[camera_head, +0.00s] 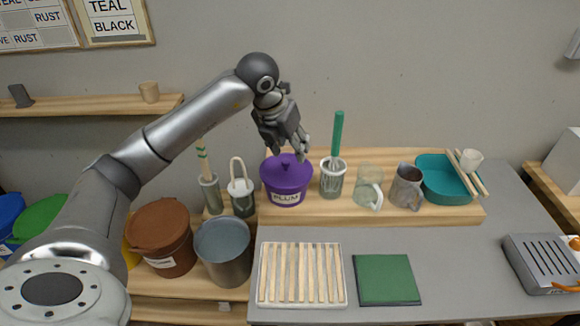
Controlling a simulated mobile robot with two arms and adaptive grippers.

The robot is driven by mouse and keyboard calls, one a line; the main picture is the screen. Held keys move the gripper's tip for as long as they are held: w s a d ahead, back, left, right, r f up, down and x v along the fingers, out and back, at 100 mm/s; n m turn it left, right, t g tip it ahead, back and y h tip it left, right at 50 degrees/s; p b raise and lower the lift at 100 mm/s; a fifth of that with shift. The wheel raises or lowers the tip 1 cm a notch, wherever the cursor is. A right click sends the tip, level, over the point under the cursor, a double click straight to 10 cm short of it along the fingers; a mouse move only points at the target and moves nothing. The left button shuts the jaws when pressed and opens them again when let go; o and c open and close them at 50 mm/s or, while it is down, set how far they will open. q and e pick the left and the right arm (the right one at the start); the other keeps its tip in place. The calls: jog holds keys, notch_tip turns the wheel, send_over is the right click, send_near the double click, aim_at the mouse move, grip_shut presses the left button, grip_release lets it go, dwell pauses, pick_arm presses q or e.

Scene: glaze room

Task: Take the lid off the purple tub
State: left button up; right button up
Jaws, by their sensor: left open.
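The purple tub (287,190) stands on the wooden riser at the back of the table, with a label reading PLUM on its front. Its purple lid (286,167) is on it, with a small knob on top. My left gripper (290,152) is open and empty, pointing down just above the lid, close to the knob. I cannot tell whether its fingers touch the knob. My right gripper is not in view.
Close right of the tub is a glass holding a green-handled whisk (336,150); a glass mug (368,187), metal pitcher (406,187) and teal basin (446,180) follow. Left stand two tool jars (241,197). A slatted rack (300,275) and green mat (386,279) lie in front.

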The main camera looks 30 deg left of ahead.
aim_at(286, 161)
pick_arm(q)
jog(key=shift+n+y, duration=0.3)
jog(key=shift+y, duration=0.2)
jog(key=a+f, duration=0.1)
jog(key=w+a+f, duration=0.1)
jog(key=a+f+p, duration=0.1)
jog(key=f, duration=0.1)
jog(key=shift+w, duration=0.35)
jog(key=shift+w+a+f+p, duration=0.2)
jog(key=shift+w+f+p, duration=0.1)
jog(key=shift+f+p, duration=0.1)
jog(key=x, duration=0.1)
jog(key=p+x, duration=0.1)
jog(key=x, duration=0.1)
jog(key=shift+w+a+f, duration=0.15)
jog(key=shift+a+f, duration=0.05)
jog(key=shift+f, duration=0.05)
jog(key=shift+w+f, duration=0.2)
jog(key=shift+f, duration=0.25)
jog(key=c, duration=1.1)
